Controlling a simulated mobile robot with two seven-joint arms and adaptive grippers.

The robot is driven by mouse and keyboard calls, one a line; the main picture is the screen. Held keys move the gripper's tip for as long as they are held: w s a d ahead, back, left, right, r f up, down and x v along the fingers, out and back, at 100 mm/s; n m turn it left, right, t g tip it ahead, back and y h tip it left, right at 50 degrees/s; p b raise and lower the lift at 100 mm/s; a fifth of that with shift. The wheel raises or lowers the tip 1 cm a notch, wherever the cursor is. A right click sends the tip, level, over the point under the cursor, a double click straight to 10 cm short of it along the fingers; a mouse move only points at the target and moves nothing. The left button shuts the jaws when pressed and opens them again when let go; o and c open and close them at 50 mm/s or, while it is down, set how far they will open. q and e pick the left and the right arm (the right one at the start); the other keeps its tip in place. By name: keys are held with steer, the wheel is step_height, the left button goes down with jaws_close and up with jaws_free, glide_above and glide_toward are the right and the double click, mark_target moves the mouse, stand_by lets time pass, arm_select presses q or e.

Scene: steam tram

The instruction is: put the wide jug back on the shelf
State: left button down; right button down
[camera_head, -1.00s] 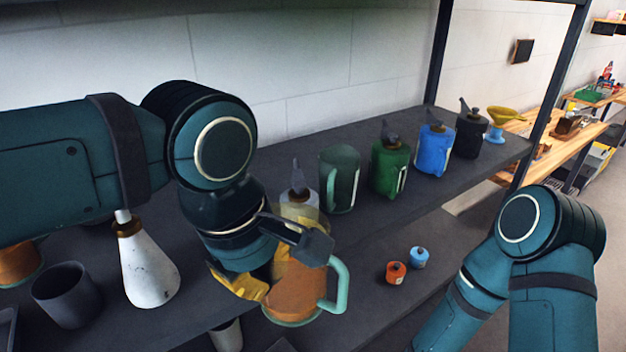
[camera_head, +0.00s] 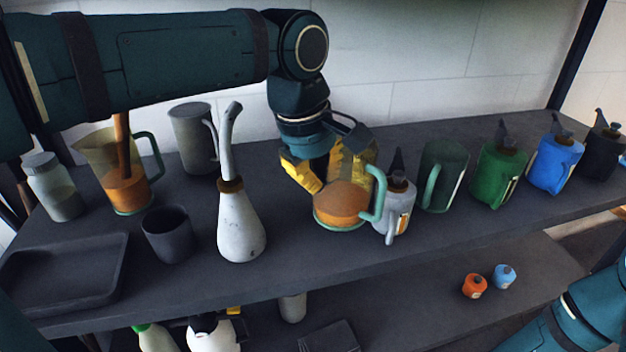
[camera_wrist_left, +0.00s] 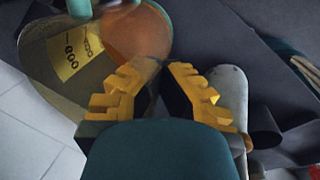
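The wide jug (camera_head: 340,208) has clear yellowish walls, orange contents and a pale green handle on its right. It stands upright on the dark shelf (camera_head: 300,262), near the middle. My left gripper (camera_head: 322,172) is at the jug's left rim, pointing down, its yellow fingers apart. One finger is left of the jug; the other overlaps its upper part. In the left wrist view, the jug (camera_wrist_left: 150,35) with its yellow label lies beyond the left finger, and a gap shows between the fingertips (camera_wrist_left: 156,72). Whether a finger touches the wall is unclear. My right gripper is out of view.
A white long-necked bottle (camera_head: 241,225) stands close left of the gripper. A grey-white can (camera_head: 397,208) is close right of the jug, with a dark green mug (camera_head: 443,175) beyond. Another orange-filled jug (camera_head: 125,190) and a dark cup (camera_head: 168,235) stand further left.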

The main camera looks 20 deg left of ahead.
arm_select(q)
steer(key=shift+w+a, duration=0.8)
steer(key=shift+w, duration=0.35)
steer(key=shift+a+b+x, duration=0.15)
steer(key=shift+b+x, duration=0.05)
steer(key=shift+x, duration=0.65)
steer(key=shift+a+b+x, duration=0.15)
steer(key=shift+b+x, duration=0.05)
steer(key=shift+x, duration=0.65)
steer(key=shift+s+f, duration=0.15)
steer(key=shift+f, duration=0.15)
steer(key=c, duration=1.1)
jaws_free()
steer(key=shift+c, duration=0.2)
steer(key=shift+r, duration=0.4)
steer(key=d+p+v, duration=0.1)
steer(key=v, duration=0.6)
steer(key=shift+a+p, duration=0.35)
steer(key=shift+a, duration=0.2)
